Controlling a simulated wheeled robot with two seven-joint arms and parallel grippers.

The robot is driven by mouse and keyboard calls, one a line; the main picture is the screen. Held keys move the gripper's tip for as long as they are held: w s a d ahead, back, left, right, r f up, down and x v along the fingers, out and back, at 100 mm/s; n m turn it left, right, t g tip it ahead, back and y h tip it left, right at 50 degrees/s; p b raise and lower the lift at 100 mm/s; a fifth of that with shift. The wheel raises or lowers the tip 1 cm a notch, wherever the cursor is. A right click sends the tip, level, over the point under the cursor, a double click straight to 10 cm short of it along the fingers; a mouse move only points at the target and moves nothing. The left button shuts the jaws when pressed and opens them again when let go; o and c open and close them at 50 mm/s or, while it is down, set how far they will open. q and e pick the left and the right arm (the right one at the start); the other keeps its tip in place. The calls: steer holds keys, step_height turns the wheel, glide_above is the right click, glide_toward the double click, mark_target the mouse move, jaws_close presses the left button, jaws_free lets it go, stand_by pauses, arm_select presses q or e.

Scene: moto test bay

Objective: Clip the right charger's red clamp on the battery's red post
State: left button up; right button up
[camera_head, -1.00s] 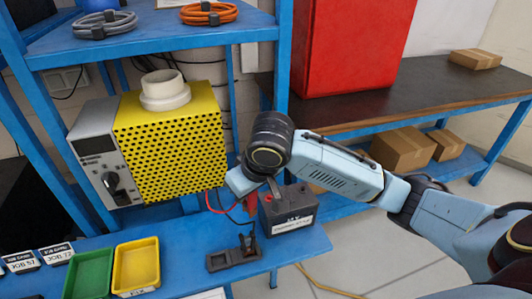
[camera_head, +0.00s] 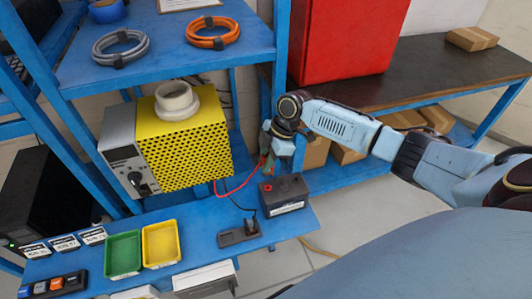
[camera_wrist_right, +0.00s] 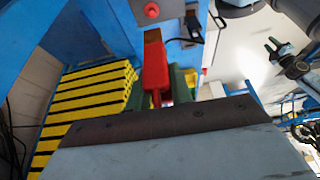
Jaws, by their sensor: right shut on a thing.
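The battery (camera_head: 285,197) is a dark box on the lower blue shelf. Its red post (camera_head: 267,187) is on the left of its top, and a red knob, likely this post, shows in the right wrist view (camera_wrist_right: 151,10). My right gripper (camera_head: 268,155) is shut on the red clamp (camera_wrist_right: 155,66), above and slightly behind the battery. The clamp is apart from the post in the head view, where it is mostly hidden. A red cable runs from it toward the yellow charger (camera_head: 186,148). My left gripper is not in view.
A dark clamp stands on a holder (camera_head: 238,235) left of the battery. Green (camera_head: 123,254) and yellow (camera_head: 160,244) trays sit further left. The upper shelf holds grey (camera_head: 118,50) and orange (camera_head: 213,32) cable coils. A blue shelf upright (camera_head: 282,60) stands behind my gripper.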

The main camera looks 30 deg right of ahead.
mark_target(266, 175)
steer(key=shift+f, duration=0.1)
stand_by(0.3)
step_height(266, 175, down, 6)
steer(key=b, duration=0.5)
steer(key=shift+r, duration=0.2)
stand_by(2.2)
steer(key=shift+f, duration=0.6)
stand_by(0.3)
steer(key=o, duration=1)
steer(key=shift+r, duration=0.1)
steer(key=b+v, duration=0.1)
steer(key=v, duration=1.2)
steer(key=shift+r, duration=0.15)
